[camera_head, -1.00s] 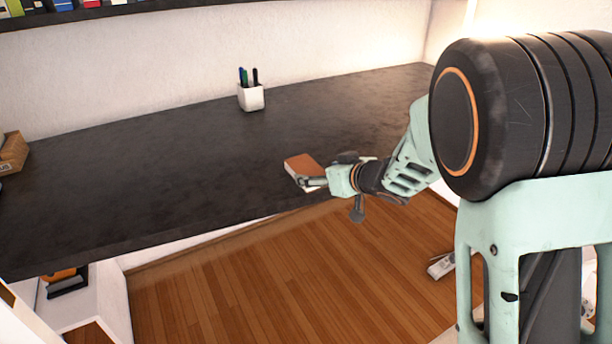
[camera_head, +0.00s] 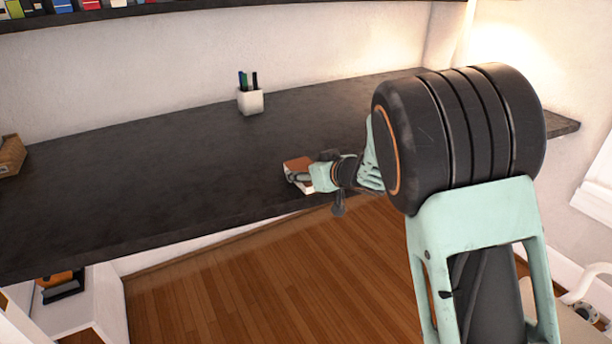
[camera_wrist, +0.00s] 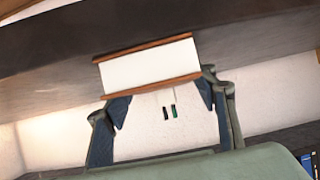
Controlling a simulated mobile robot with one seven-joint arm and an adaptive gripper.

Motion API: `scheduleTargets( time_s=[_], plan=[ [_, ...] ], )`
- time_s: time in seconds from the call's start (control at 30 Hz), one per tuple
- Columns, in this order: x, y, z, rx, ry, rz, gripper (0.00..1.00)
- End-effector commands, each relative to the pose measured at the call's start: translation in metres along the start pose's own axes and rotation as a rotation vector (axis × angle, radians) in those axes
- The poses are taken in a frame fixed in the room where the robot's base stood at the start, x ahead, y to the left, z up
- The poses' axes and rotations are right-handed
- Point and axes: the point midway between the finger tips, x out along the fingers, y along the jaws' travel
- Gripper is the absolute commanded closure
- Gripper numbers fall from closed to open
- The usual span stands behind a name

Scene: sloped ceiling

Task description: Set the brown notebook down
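The brown notebook (camera_head: 298,163) has brown covers and white pages. In the head view it is at the front part of the dark desk (camera_head: 150,165), close to the front edge; I cannot tell whether it touches the top. In the wrist view the notebook (camera_wrist: 150,64) shows its white page edge between two brown cover edges. My gripper (camera_head: 300,178) reaches it from the right, one finger along its near side. In the wrist view my gripper's fingers (camera_wrist: 162,92) stand at both sides of the notebook, shut on it; the fingertips are partly hidden.
A white cup with pens (camera_head: 250,101) stands near the wall, behind the notebook. A brown box (camera_head: 10,156) is at the desk's far left. The desk between them is clear. A shelf with books (camera_head: 130,10) runs above. Wooden floor (camera_head: 240,285) lies below the front edge.

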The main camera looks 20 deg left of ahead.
Motion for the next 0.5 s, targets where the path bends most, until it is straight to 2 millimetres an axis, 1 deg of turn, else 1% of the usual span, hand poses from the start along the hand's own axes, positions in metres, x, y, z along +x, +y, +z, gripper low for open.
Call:
scheduleTargets(
  time_s=[0.03,0.27,0.3,0.5],
  plan=[
    [-0.0001,0.0000,0.0000,0.000,0.000,0.000,0.55],
    [-0.0003,0.0000,-0.0008,0.000,0.002,0.000,0.80],
    [-0.0003,-0.0001,-0.0008,0.000,0.001,0.000,0.82],
    [-0.0011,0.0000,-0.0024,0.000,0.002,0.000,0.82]
  ],
)
